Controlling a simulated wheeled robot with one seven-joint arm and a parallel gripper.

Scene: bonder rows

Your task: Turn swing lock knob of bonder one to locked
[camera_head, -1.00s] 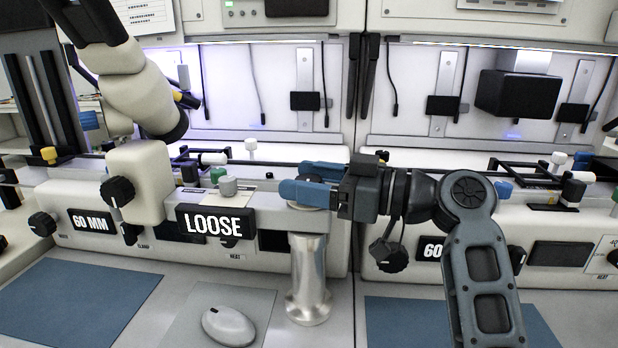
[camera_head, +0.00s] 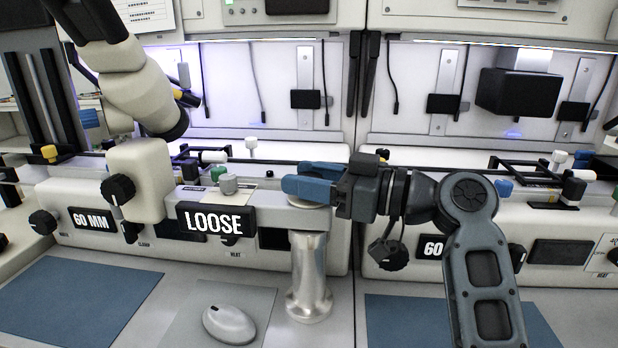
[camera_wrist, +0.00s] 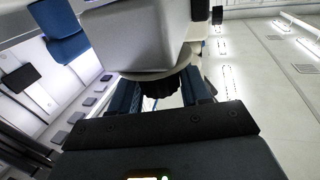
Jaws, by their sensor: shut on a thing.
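Bonder one (camera_head: 165,200) is the cream machine at the left, with a black sign (camera_head: 215,221) reading "LOOSE" on its front. My gripper (camera_head: 298,187) is at its right end, above a metal post (camera_head: 308,270). Its blue fingers are shut on the swing lock knob, which they hide in the head view. In the wrist view a black ribbed knob (camera_wrist: 168,88) sits between the blue fingers, against a pale round disc. The exact angle of the knob cannot be told.
A grey mouse (camera_head: 229,324) lies on a pad at the front. A blue mat (camera_head: 75,305) lies at the left front. A second bonder (camera_head: 560,225) stands at the right behind my arm. A microscope head (camera_head: 145,95) overhangs bonder one.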

